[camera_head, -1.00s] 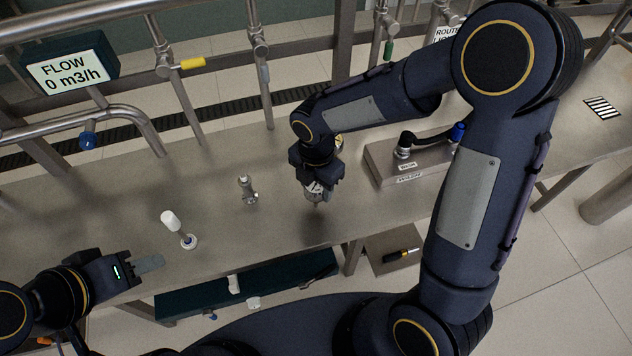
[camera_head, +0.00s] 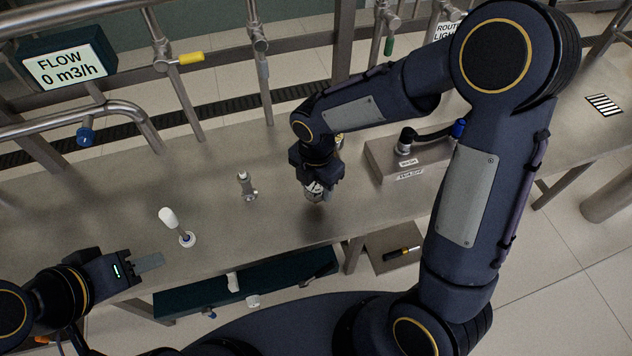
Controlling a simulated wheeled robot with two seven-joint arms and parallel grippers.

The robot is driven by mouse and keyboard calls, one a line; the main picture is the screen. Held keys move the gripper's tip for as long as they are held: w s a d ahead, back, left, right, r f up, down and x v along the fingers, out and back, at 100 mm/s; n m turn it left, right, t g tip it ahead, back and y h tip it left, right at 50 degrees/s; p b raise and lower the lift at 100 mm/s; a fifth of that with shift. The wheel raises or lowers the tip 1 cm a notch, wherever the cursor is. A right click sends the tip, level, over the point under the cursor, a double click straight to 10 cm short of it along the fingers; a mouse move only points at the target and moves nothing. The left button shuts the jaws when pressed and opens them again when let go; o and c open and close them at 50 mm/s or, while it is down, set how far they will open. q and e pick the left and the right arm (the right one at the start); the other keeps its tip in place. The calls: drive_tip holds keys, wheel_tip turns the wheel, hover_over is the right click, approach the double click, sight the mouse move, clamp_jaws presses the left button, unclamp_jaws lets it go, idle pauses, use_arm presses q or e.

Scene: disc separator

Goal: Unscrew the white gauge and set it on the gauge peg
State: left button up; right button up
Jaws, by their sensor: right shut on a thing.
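My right gripper (camera_head: 315,190) points down over the middle of the table, shut on a small silvery round thing (camera_head: 313,197). The fingers hide most of it, and I cannot tell for sure whether it is the white gauge. Left of it a short metal fitting (camera_head: 247,188) stands upright on the table. Further left is a slanting post with a white head (camera_head: 168,217) and a round base with a blue ring (camera_head: 187,239). I cannot tell which of these is the gauge peg. My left gripper (camera_head: 150,262) is low at the left, near the table's front edge, and its fingers look empty.
A metal block with a WASH label (camera_head: 410,174) and a black-handled fitting stands right of my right gripper. Pipes with a yellow-handled valve (camera_head: 191,59) and a FLOW display reading 0 m3/h (camera_head: 63,68) line the back. A lower shelf (camera_head: 395,262) holds a yellow-and-black tool.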

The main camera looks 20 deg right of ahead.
drive_tip(key=shift+f+b, duration=0.8)
drive_tip(key=shift+f, duration=0.25)
drive_tip(key=o, duration=1.4)
drive_tip(key=shift+r, duration=0.15)
wheel_tip(320, 180, up, 8)
drive_tip(key=shift+f+p, duration=0.1)
drive_tip(key=shift+p, duration=0.3)
wheel_tip(320, 180, up, 4)
drive_tip(key=p, duration=0.3)
drive_tip(key=shift+p, duration=0.35)
